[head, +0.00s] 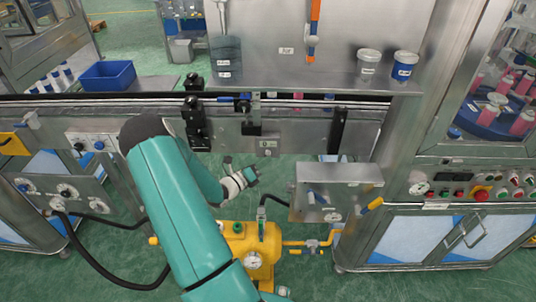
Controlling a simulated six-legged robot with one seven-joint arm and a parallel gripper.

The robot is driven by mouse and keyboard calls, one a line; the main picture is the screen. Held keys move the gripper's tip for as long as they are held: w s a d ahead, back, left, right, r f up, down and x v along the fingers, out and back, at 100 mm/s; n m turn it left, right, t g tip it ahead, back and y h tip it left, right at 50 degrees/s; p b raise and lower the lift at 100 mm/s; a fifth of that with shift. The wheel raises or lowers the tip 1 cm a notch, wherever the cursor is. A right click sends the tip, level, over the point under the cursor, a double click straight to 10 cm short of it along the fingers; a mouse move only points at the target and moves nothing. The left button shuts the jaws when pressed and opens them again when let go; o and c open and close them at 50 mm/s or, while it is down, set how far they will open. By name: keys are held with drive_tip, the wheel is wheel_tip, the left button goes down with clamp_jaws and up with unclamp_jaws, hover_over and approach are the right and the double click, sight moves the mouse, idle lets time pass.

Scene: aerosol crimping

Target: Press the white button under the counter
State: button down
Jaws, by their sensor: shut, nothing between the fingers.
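My gripper (251,174) is at the end of my teal arm, in front of the machine and below the counter (300,72). It looks small and white with dark tips, and its fingers are shut with nothing held. A small pale round spot on a plate (266,147) sits on the steel front under the counter, just above and right of my gripper. It may be the white button, but it is too small to be sure. My gripper appears apart from it. My arm hides part of the steel front to the left.
A steel box (337,190) with a blue handle stands to the right, beside a yellow pump unit (252,246) with a gauge. Black hoses run across the green floor. A control panel (472,190) with coloured buttons is far right. Small tubs (368,62) stand on the counter.

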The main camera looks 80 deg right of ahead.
drive_tip(key=a, duration=0.2)
drive_tip(key=s+a, duration=0.1)
drive_tip(key=a, duration=0.1)
drive_tip(key=shift+a, duration=0.35)
drive_tip(key=shift+a, duration=0.1)
idle(0.8)
